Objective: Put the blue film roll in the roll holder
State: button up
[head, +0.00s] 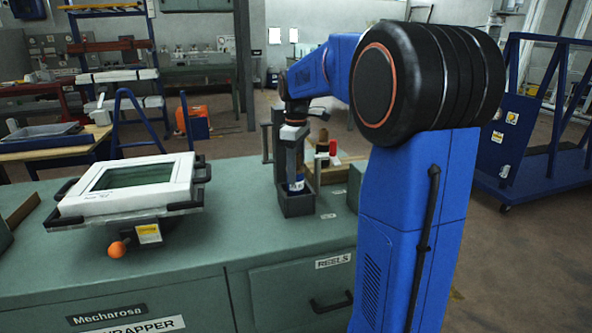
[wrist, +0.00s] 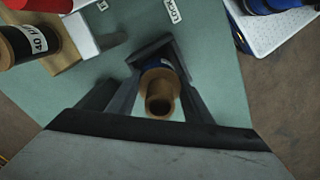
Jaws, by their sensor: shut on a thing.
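The blue film roll (head: 296,185) is upright, and its lower blue part shows just above or inside the dark square roll holder (head: 297,205) on the green bench. I cannot tell whether it touches the bottom. In the wrist view the roll's brown hollow core (wrist: 160,97) faces me, with a strip of blue beyond it. The holder's dark edge (wrist: 150,48) shows behind the roll. My gripper (head: 295,160) is shut on the roll from above; in the wrist view its fingers (wrist: 158,100) flank the core. The fingers hide much of the roll.
Other rolls (head: 322,150), dark and red, stand on a wooden rack right of the holder. A white-framed wrapper (head: 140,185) with an orange knob sits at left. A drawer labelled REELS (head: 300,290) is below. Bench top between wrapper and holder is clear.

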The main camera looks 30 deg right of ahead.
jog(key=o, duration=1.3)
notch_tip(320, 180, up, 12)
jog(key=shift+r, duration=0.1)
jog(key=s+a+f+m+t, duration=0.1)
jog(key=s+a+f, duration=0.4)
jog(key=s, duration=0.5)
jog(key=s+a+f+m+t, duration=0.2)
jog(key=s+a+f+m, duration=0.2)
jog(key=s+f, duration=0.4)
jog(key=s+a+f+m+t, duration=0.1)
jog(key=s+a+f, duration=0.5)
jog(key=s, duration=0.6)
jog(key=shift+s+a+f+m+t, duration=0.1)
jog(key=shift+a+f+m+t, duration=0.3)
jog(key=shift+f+m, duration=0.4)
jog(key=shift+r, duration=0.1)
